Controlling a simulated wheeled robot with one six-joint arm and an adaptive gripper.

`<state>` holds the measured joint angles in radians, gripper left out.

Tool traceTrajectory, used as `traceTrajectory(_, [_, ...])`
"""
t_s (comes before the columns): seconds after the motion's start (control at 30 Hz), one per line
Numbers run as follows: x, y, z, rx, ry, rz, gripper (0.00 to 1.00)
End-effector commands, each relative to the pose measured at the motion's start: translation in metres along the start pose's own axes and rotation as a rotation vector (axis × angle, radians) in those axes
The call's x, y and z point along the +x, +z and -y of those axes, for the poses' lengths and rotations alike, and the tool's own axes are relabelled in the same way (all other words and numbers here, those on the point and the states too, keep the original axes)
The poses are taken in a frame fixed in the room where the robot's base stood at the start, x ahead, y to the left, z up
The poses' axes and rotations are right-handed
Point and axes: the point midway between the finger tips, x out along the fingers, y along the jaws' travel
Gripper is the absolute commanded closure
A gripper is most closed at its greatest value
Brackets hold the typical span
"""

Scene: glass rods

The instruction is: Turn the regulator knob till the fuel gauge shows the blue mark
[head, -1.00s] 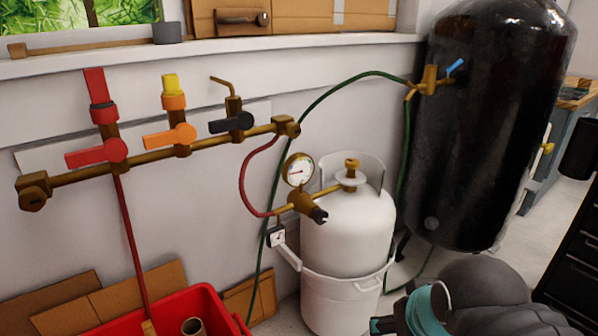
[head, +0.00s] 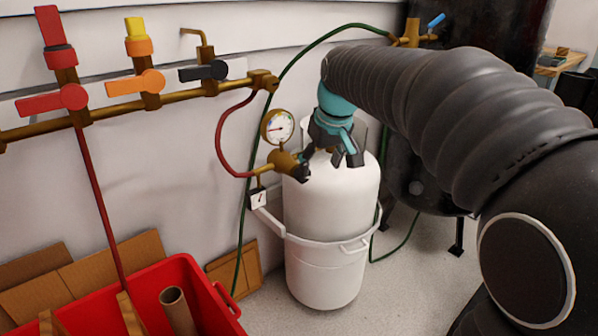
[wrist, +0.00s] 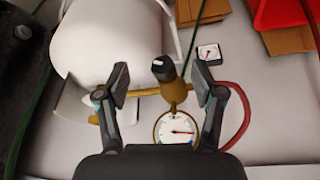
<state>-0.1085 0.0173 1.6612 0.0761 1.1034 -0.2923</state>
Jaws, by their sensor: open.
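The regulator is a brass body with a black knob (head: 302,173) at its end, in front of the white gas cylinder (head: 330,205). In the wrist view the knob (wrist: 163,69) lies between my open fingers, with a gap on each side. My gripper (wrist: 160,84) is empty; in the head view it (head: 330,158) is at the cylinder's top, beside the regulator. The round fuel gauge (head: 278,127) stands above the regulator. In the wrist view the gauge (wrist: 175,130) appears upside down; its red needle points right, with small coloured marks at the dial's lower edge. The exact reading is too small to tell.
A small square dial (head: 258,198) hangs below the regulator. A red hose (head: 218,140) runs to the brass manifold pipe (head: 190,93) with its valves. A red bin (head: 205,290) is at the lower left. A black tank (head: 470,185) stands behind my arm.

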Motion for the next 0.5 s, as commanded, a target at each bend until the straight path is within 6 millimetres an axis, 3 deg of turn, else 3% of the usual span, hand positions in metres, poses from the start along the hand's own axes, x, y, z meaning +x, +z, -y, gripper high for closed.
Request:
traceTrajectory(0.1, [-0.019,-0.034,-0.003,-0.090,-0.006,-0.033,0.32])
traceTrajectory(0.2, [-0.045,-0.048,-0.003,-0.167,-0.004,-0.066,0.32])
traceTrajectory(0.27, [-0.051,-0.048,-0.001,-0.211,-0.010,-0.062,0.32])
traceTrajectory(0.5, [-0.041,-0.043,0.000,-0.270,-0.017,-0.043,0.32])
